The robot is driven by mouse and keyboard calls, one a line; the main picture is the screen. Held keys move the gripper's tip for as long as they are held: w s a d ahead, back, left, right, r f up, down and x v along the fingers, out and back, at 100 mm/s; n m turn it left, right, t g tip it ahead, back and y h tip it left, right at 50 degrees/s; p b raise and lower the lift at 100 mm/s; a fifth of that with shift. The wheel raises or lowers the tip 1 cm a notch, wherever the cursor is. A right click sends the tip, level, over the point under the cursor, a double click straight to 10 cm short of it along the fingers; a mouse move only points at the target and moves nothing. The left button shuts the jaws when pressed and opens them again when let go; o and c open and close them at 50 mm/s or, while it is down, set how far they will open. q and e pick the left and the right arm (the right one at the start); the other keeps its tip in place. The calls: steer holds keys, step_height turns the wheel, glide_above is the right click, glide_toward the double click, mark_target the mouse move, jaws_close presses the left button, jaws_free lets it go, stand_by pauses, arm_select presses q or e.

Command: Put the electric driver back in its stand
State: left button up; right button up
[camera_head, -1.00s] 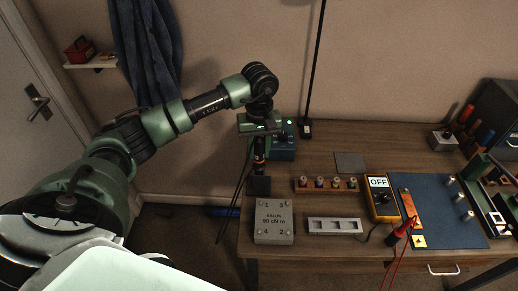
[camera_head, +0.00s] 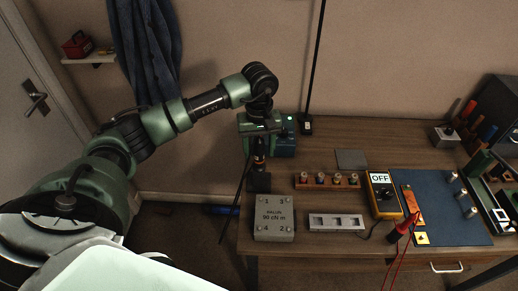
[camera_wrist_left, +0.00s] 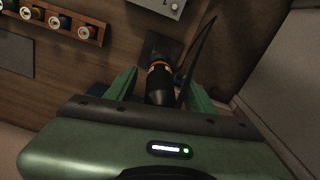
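The electric driver (camera_head: 259,163), dark with an orange band, stands upright with its lower end at the black block-shaped stand (camera_head: 259,183) on the table's left edge. In the left wrist view the driver (camera_wrist_left: 159,82) points at the stand (camera_wrist_left: 158,46); how deep it sits is hard to tell. My left gripper (camera_head: 259,143) is around the driver's upper part. In the wrist view its two green fingers (camera_wrist_left: 160,92) are spread with a gap on each side of the driver, so it is open. My right gripper is not in view.
A grey torque box (camera_head: 274,219) is in front of the stand. A wooden rack with several knobs (camera_head: 328,181) and a grey slotted tray (camera_head: 336,223) are to the right. A blue-green box (camera_head: 284,143) with a lit lamp is just behind the gripper. A yellow meter (camera_head: 383,197) lies further right.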

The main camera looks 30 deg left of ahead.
mark_target(259, 139)
arm_select(q)
steer(key=shift+r, duration=0.4)
step_height(259, 139, up, 7)
steer(key=shift+b, duration=1.05)
